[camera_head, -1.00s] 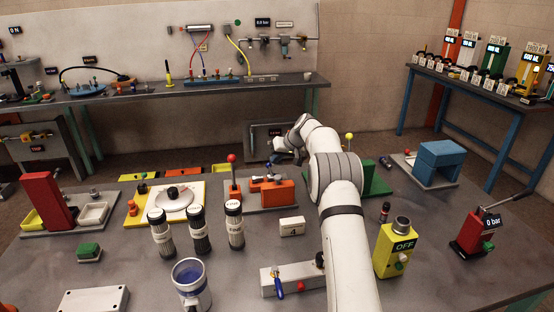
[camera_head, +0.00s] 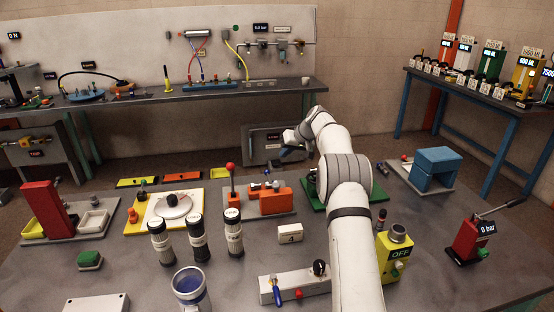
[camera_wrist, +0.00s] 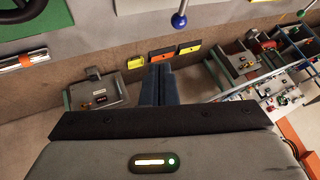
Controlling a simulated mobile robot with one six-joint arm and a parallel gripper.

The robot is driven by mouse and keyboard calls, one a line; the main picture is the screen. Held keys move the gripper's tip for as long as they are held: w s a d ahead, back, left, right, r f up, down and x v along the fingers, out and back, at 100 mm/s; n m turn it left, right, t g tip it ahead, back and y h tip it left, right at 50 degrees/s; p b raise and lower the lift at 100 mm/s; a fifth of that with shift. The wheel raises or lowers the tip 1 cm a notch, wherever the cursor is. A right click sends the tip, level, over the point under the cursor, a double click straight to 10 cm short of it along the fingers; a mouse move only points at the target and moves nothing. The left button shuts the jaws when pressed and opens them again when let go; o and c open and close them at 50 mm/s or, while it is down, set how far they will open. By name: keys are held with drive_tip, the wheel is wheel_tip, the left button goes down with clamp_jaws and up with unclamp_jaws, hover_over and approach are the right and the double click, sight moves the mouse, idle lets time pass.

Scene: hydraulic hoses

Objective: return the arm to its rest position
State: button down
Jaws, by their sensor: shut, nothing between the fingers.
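My arm reaches up from the front of the bench in the head view, its white links bent over to the left at the top. My gripper (camera_head: 284,157) is at the arm's far end, above the back edge of the bench, small and partly turned away in the head view. In the wrist view the dark fingers of my gripper (camera_wrist: 160,86) lie together, with nothing between them. They stand over the floor beyond the bench edge, apart from every object.
The near bench (camera_head: 130,270) carries an orange vice-like fixture (camera_head: 275,199), several black-and-white cylinders (camera_head: 197,238), a yellow OFF box (camera_head: 393,255) and a red pump (camera_head: 470,240). A red-knobbed lever (camera_head: 231,175) stands left of my gripper. A back bench (camera_head: 130,97) lies beyond open floor.

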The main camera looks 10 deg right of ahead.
wheel_tip(320, 180, up, 6)
drive_tip(key=d, duration=0.3)
drive_tip(key=s+a+r+g+h, duration=0.1)
drive_tip(key=s+a+r, duration=0.4)
drive_tip(key=s+r, duration=0.45)
drive_tip(key=s+a+m+g+h, duration=0.1)
drive_tip(key=s+a+h, duration=0.15)
drive_tip(key=s, duration=1.25)
drive_tip(key=s+a+f, duration=0.1)
drive_tip(key=s+f, duration=0.2)
drive_tip(key=s, duration=0.7)
drive_tip(key=s+a+f+h, duration=0.1)
drive_tip(key=s+f, duration=0.3)
drive_tip(key=s, duration=0.7)
drive_tip(key=s+a+f+g, duration=0.1)
drive_tip(key=s+f, duration=0.2)
drive_tip(key=s, duration=0.7)
drive_tip(key=shift+s+f+p, duration=0.3)
drive_tip(key=shift+s+f, duration=0.05)
drive_tip(key=shift+s, duration=0.05)
drive_tip(key=shift+a+h, duration=0.1)
drive_tip(key=shift+h, duration=0.15)
